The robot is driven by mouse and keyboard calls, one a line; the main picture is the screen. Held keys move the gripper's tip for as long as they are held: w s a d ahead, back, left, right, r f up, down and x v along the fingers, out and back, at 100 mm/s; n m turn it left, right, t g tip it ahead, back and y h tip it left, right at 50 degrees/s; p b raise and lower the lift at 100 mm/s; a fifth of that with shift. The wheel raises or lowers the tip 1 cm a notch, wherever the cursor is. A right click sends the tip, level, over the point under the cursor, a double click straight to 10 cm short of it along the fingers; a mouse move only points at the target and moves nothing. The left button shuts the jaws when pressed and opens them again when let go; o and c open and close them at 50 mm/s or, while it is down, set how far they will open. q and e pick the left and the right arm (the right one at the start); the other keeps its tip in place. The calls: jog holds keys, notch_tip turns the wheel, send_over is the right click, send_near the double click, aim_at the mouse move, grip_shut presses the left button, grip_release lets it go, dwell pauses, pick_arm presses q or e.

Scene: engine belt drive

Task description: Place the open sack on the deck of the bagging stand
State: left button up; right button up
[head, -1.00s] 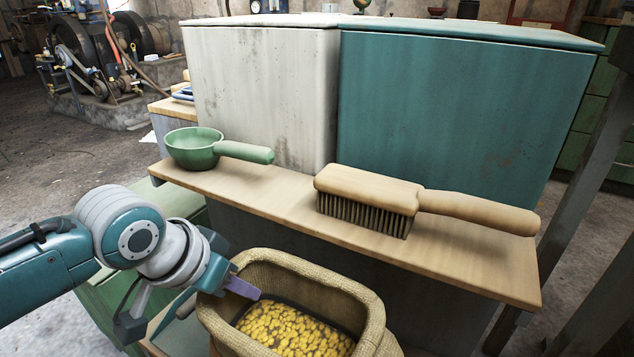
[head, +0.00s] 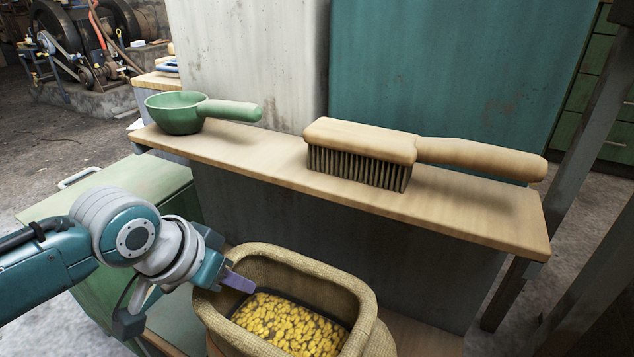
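The open sack (head: 285,262) is tan woven cloth with a rolled rim and yellow contents inside. It stands upright at the bottom centre of the head view, its base cut off by the frame. My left gripper (head: 238,282) is at the sack's left rim. One purple finger reaches over the rim into the mouth; the other finger is hidden. It appears shut on the rim. A low wooden deck (head: 425,338) shows behind and right of the sack, below the shelf. Whether the sack touches it is hidden. My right gripper is out of view.
A wooden shelf (head: 255,160) above the deck holds a green scoop (head: 176,113) and a wooden brush (head: 362,139). Pale and teal bins (head: 450,70) stand behind it. A green cabinet (head: 150,185) is at left; a grey post (head: 590,110) is at right.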

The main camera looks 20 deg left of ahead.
aim_at(194, 288)
pick_arm(q)
jog(key=o, duration=0.5)
jog(key=shift+c, duration=0.2)
jog(key=p+v, duration=0.8)
jog(key=v, duration=0.3)
jog(key=shift+r, duration=0.3)
jog(key=shift+s+d+r+p, duration=0.1)
jog(key=shift+s+r+p, duration=0.1)
jog(key=shift+s+p, duration=0.1)
jog(key=s+d+r+m+g, duration=0.1)
jog(key=s+d+r, duration=0.2)
jog(key=s, duration=0.3)
jog(key=s+d+r+g, duration=0.1)
jog(key=s+d+r, duration=0.3)
jog(key=s, duration=0.3)
jog(key=shift+d+m, duration=0.4)
jog(key=shift+r, duration=0.1)
